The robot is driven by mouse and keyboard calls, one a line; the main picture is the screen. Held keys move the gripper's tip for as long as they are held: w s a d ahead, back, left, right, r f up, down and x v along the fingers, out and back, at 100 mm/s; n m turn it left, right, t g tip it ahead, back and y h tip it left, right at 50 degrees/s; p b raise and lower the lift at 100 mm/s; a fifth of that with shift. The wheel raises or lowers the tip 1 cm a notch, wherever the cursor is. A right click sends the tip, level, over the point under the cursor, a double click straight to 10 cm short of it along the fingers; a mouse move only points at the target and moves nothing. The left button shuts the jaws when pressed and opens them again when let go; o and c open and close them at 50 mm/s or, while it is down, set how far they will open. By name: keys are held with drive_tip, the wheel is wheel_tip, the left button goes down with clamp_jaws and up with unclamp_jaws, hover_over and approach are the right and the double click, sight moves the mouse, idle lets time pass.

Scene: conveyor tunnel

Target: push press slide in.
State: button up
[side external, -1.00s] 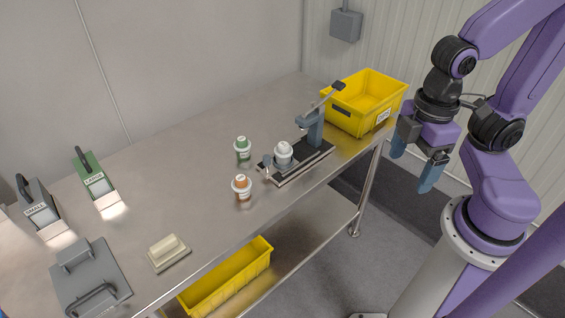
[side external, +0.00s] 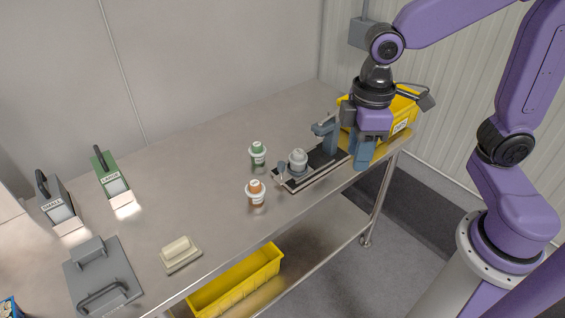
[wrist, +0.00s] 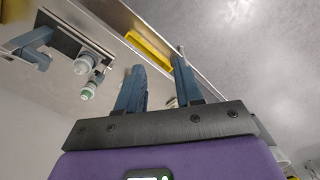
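The press (side external: 330,138) is a blue-grey post on a dark base at the table's right front edge. Its slide carries a grey-white jar (side external: 298,160), out to the left of the post. A small upright grey handle (side external: 281,171) stands at the slide's left end. My gripper (side external: 364,160) is just right of the press, fingers pointing down, apart from the jar and handle. In the wrist view its two fingers (wrist: 158,72) are spread with nothing between them. The press (wrist: 38,38) and jar (wrist: 88,62) show at upper left there.
A yellow bin (side external: 405,112) stands behind my gripper. A green-labelled jar (side external: 258,155) and an orange-labelled jar (side external: 255,193) stand left of the press. SMALL (side external: 55,200) and LARGE (side external: 110,175) stations are far left. Another yellow bin (side external: 235,280) is below.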

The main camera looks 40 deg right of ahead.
drive_tip(key=w+a+f+m, duration=0.1)
drive_tip(key=w+f+m, duration=0.1)
drive_tip(key=w, duration=1.3)
drive_tip(key=m, duration=0.2)
hover_over(281, 162)
wheel_tip(281, 162, down, 4)
wheel_tip(281, 162, down, 17)
drive_tip(key=shift+s+f, duration=0.15)
drive_tip(key=shift+f, duration=0.05)
clamp_jaws()
